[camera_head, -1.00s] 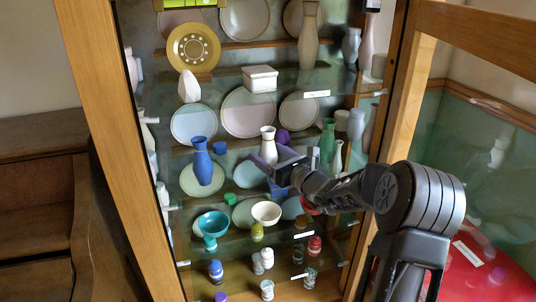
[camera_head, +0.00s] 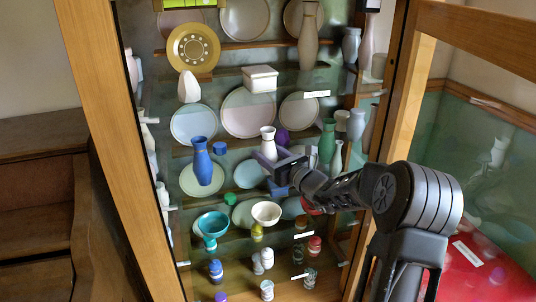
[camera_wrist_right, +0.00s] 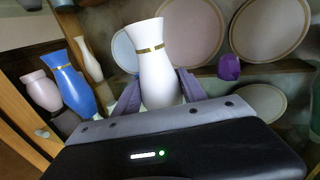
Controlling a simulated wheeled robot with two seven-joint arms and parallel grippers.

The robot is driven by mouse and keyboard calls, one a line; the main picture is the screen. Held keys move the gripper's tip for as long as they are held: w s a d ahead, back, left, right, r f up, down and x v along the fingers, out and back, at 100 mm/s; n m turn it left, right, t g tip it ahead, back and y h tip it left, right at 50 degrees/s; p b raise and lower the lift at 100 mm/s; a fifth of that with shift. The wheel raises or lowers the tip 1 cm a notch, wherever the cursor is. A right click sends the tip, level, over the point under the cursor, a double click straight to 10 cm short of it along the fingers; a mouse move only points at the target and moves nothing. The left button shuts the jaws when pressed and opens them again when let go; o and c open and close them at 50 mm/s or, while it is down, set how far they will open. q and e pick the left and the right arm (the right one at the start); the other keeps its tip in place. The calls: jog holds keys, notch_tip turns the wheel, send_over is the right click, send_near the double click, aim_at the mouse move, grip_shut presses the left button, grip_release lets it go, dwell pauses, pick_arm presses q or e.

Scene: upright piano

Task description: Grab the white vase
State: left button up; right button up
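The white vase (camera_head: 268,143) stands upright on a glass shelf in the cabinet, with a gold band round its neck. It also shows in the right wrist view (camera_wrist_right: 156,75), straight ahead. My right gripper (camera_head: 274,160) is at the vase's lower body. In the wrist view its purple fingers (camera_wrist_right: 158,90) are spread, one on each side of the vase. Firm contact cannot be made out, and the vase's base is hidden behind the gripper body. My left gripper is not in view.
A blue vase (camera_head: 201,162) stands to the left on the same shelf, and a green vase (camera_head: 327,142) to the right. Plates lean behind. A white bowl (camera_head: 266,214) is on the shelf below. The cabinet's wooden door frame (camera_head: 404,80) is on the right.

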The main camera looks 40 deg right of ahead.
aim_at(272, 145)
jog(key=c, duration=1)
jog(key=shift+r, duration=0.15)
jog(key=shift+r, duration=0.55)
notch_tip(272, 145, up, 2)
jog(key=shift+r+p, duration=0.1)
jog(key=shift+p, duration=0.2)
jog(key=s, duration=1.8)
jog(key=shift+d, duration=0.1)
